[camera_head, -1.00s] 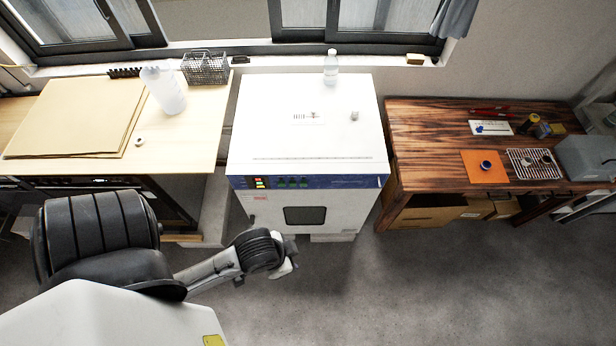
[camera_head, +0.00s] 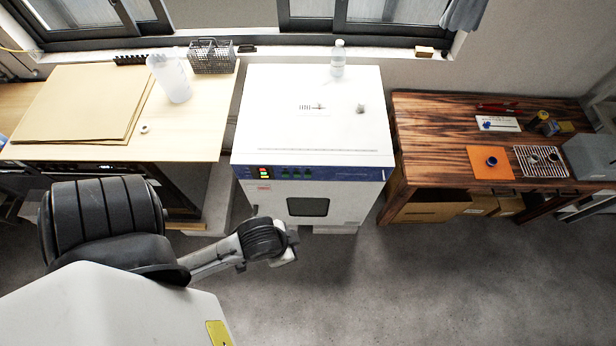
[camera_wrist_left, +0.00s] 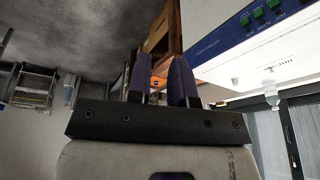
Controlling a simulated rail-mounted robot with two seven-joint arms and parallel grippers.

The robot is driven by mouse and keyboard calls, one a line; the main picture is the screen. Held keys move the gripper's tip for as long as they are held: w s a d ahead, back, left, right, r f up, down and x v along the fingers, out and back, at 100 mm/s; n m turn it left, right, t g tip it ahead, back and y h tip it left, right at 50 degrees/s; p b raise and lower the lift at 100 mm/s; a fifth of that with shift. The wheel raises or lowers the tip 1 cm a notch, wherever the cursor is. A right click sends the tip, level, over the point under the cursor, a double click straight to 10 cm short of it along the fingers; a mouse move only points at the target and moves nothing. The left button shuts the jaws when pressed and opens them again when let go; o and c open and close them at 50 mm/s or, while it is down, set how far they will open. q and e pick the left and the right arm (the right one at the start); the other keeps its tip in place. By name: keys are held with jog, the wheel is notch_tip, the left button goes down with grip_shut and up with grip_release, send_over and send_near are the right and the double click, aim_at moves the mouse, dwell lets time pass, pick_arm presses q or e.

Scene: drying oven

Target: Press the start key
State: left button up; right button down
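The white drying oven (camera_head: 315,110) stands in the middle of the head view, with a blue control strip (camera_head: 345,174) along the top of its front. The strip carries a lit red and green display (camera_head: 264,172) and several green keys (camera_head: 296,173). Which key is the start key cannot be read. In the left wrist view, green keys (camera_wrist_left: 258,15) show at the upper right, off to the side of my fingers. My left gripper (camera_wrist_left: 161,80) is open and empty there. In the head view it is mostly hidden by my wrist, in front of the oven. My right gripper is not in view.
A bottle (camera_head: 338,58) and a small knob (camera_head: 361,107) are on the oven top. A pale table (camera_head: 190,135) with cardboard sheets (camera_head: 85,105) is at left. A wooden bench (camera_head: 435,150) stands at right. The floor (camera_head: 420,290) in front is clear.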

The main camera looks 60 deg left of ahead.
pick_arm(q)
jog(key=shift+d, duration=0.2)
grip_shut()
jog(key=shift+a, duration=0.2)
dwell(0.4)
jog(key=shift+d, duration=0.1)
